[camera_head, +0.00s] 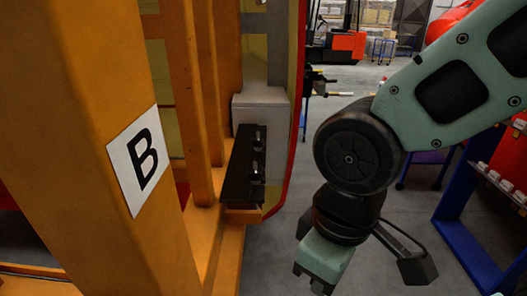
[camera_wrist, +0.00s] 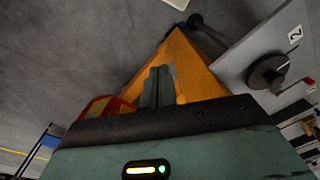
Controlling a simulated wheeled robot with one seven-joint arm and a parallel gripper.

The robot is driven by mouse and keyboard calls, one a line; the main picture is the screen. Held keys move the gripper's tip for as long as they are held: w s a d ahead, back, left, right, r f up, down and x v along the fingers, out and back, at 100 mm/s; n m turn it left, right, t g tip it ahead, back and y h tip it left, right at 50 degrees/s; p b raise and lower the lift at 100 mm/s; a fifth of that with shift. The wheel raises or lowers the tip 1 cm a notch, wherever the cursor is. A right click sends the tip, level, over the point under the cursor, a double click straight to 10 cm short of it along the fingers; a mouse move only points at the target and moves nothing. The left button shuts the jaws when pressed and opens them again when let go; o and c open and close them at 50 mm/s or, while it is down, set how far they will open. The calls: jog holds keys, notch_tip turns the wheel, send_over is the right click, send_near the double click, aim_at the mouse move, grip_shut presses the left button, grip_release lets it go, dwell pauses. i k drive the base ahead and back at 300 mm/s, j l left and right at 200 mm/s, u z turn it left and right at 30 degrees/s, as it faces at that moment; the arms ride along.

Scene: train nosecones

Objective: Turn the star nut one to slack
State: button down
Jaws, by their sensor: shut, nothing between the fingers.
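My gripper (camera_head: 313,284) hangs below my arm on the right of the head view, pointing down, apart from the orange frame. In the wrist view its fingers (camera_wrist: 157,84) are together with nothing between them. A dark round knob with a thin rod (camera_wrist: 267,72) sits on a grey panel at the right of the wrist view, near a "2" label; I cannot tell whether it is a star nut. In the head view two small shiny fittings (camera_head: 257,153) sit on a black plate (camera_head: 238,165); their shape is too small to tell. No star nut marked one is clearly visible.
An orange frame (camera_head: 95,130) with a "B" sign (camera_head: 140,160) fills the left. A grey block (camera_head: 262,107) stands behind the black plate. A blue rack (camera_head: 462,200) is at the right.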

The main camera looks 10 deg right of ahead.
aim_at(258, 144)
jog(key=i+l+u, duration=0.15)
jog(key=i+l, duration=1.05)
jog(key=i, duration=0.05)
